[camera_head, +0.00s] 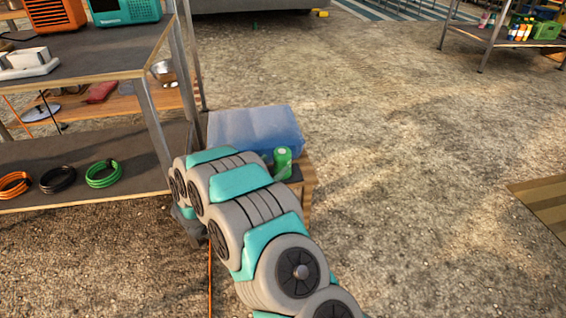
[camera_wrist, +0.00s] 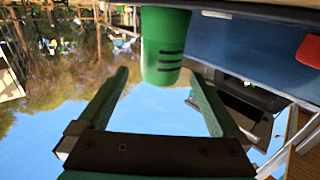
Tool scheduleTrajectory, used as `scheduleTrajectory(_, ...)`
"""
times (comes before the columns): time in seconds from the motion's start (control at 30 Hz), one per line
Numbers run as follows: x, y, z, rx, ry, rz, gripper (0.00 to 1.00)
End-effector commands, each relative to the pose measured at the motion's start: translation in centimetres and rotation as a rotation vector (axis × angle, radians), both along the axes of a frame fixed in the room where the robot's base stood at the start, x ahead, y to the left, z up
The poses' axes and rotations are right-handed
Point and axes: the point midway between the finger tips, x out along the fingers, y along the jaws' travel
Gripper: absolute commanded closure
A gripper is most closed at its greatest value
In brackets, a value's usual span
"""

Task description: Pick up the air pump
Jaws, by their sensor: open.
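A green upright cylinder (camera_head: 283,161) with a pale top stands beside the blue translucent box in the head view; it may be the air pump, but I cannot tell for sure. In the wrist view, which looks upside down, a green cylinder with dark stripes (camera_wrist: 165,42) shows just beyond and between the fingertips. My gripper (camera_wrist: 159,76) is open, its two green fingers apart with nothing between them. In the head view my arm hides the gripper and the lower part of the cylinder's surroundings.
The blue box (camera_head: 255,128) sits on a small wooden stand (camera_head: 308,184). A metal shelf unit (camera_head: 150,110) on the left holds orange, black and green cable coils (camera_head: 103,174), with an orange device (camera_head: 54,14) and a teal device (camera_head: 123,11) on top. Open gravel lies to the right.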

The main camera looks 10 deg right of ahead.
Motion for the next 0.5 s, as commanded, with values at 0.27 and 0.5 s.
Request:
scheduleTrajectory(0.27,1.9,-2.1,-0.2,0.001,0.001,0.0,0.0)
scheduleTrajectory(0.5,3.9,-4.3,-0.2,0.002,-0.001,-0.002,0.0)
